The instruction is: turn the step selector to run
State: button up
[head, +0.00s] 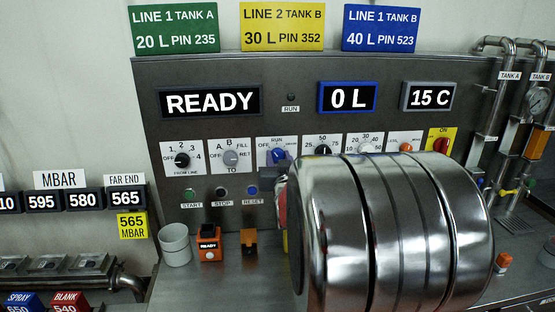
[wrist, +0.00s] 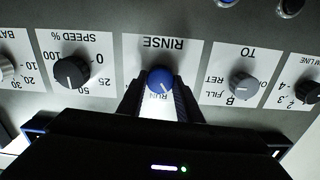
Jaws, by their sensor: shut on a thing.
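The step selector is a blue knob (wrist: 160,79) on a white plate, with RUN, OFF and RINSE lettering around it. The wrist view shows the panel upside down, with RUN below the knob. The knob's white mark points down, slightly right, towards the RUN lettering; its exact alignment is hard to tell. My gripper (wrist: 160,91) has one dark finger on each side of the knob and is shut on it. In the head view the step selector (head: 277,156) shows at the panel, with my arm covering much of the area below and right of it.
The grey TO knob (head: 230,158) and black SPEED knob (head: 323,150) flank the selector. Green, black and blue buttons sit below left. The display (head: 210,102) reads READY; the RUN lamp (head: 291,97) looks dark. A white cup (head: 175,245) stands on the bench.

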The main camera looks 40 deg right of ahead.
jog(key=m, duration=0.6)
jog(key=shift+m, duration=0.3)
jog(key=shift+f, duration=0.1)
jog(key=o, duration=1)
jog(key=shift+o, duration=0.2)
jog(key=shift+s, duration=0.1)
